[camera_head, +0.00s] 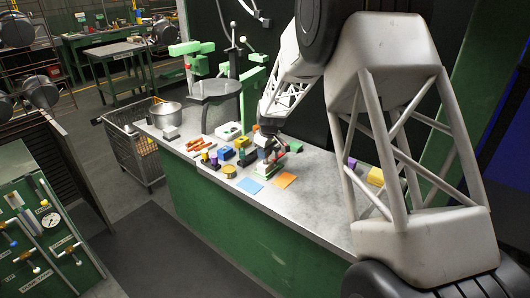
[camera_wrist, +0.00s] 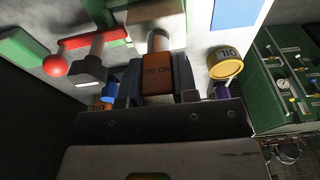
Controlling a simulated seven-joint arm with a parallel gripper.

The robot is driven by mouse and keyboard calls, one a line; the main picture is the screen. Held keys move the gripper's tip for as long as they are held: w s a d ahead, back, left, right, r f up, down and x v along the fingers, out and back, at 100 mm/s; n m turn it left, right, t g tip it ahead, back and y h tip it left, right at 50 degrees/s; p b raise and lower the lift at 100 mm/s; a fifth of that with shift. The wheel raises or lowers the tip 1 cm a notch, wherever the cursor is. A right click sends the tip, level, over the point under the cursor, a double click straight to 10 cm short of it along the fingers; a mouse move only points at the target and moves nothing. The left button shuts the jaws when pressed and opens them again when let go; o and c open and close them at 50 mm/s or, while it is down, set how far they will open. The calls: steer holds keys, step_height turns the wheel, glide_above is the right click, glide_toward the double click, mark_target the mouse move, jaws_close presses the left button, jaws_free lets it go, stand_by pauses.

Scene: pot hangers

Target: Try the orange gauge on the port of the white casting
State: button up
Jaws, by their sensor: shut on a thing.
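My gripper (camera_wrist: 158,82) is shut on the orange gauge (camera_wrist: 157,70), whose block shows dark lettering between the two dark fingers. A pale round plug (camera_wrist: 158,40) extends from the gauge toward a pale block (camera_wrist: 155,18) at the top of the wrist view. I cannot tell whether the plug touches that block or enters it, and no port is visible there. In the head view my gripper (camera_head: 267,150) is low over the bench, and the gauge is hard to make out. A white block with a dark top opening (camera_head: 230,131) sits farther back; I cannot tell which is the casting.
A red-handled clamp with a red ball (camera_wrist: 56,66) is close left of the gauge. A yellow cylinder (camera_wrist: 225,63) stands to the right. A pot (camera_head: 166,114) stands at the far end.

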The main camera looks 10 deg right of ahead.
steer(key=shift+f, duration=0.55)
stand_by(1.3)
steer(key=shift+r, duration=0.2)
steer(key=shift+r, duration=3.3)
